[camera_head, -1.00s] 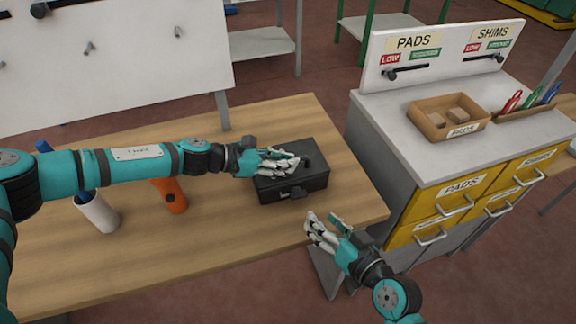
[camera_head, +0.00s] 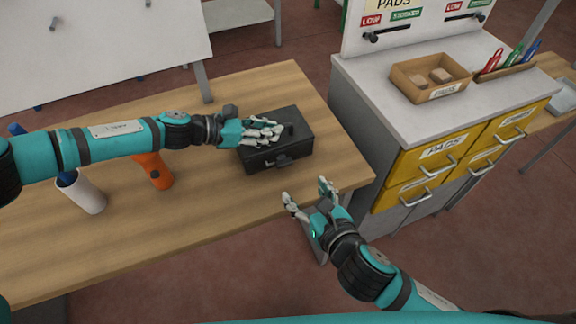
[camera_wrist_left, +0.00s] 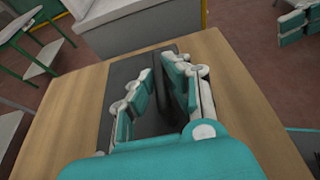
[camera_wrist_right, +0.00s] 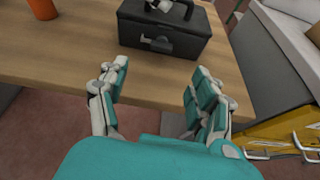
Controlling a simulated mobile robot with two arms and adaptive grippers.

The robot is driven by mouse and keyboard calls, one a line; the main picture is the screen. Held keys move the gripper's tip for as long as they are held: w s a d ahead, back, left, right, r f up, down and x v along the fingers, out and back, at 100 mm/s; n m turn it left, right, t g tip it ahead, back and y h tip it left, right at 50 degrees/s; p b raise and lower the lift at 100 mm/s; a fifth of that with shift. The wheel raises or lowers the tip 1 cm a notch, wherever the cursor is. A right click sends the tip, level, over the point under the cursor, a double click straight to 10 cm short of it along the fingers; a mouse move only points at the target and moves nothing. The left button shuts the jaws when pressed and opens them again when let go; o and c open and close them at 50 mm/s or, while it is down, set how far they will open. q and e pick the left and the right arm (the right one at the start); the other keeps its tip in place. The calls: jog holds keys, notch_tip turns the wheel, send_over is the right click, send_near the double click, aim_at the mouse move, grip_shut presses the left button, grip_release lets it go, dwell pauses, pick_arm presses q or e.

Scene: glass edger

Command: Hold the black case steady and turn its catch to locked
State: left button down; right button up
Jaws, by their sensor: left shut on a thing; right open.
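The black case (camera_head: 297,149) sits on the wooden table near its right end. Its catch (camera_head: 283,161) is on the front face, and it shows larger in the right wrist view (camera_wrist_right: 157,44). I cannot tell which way the catch is turned. My left gripper (camera_head: 277,131) is shut on the top of the case, seemingly on its handle, which the fingers mostly hide. The left wrist view shows the left fingers (camera_wrist_left: 160,85) over the dark case lid. My right gripper (camera_head: 308,192) is open and empty, apart from the case, in front of the table edge and facing the catch.
An orange holder (camera_head: 152,171) and a white cylinder (camera_head: 82,193) stand on the table (camera_head: 220,212) left of the case. A grey cabinet (camera_head: 375,100) with yellow drawers stands close on the right. The table front is clear.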

aim_at(285, 164)
jog(key=shift+n, duration=0.4)
jog(key=x, duration=1.1)
jog(key=shift+w, duration=0.5)
jog(key=c, duration=1.2)
jog(key=shift+o, duration=0.2)
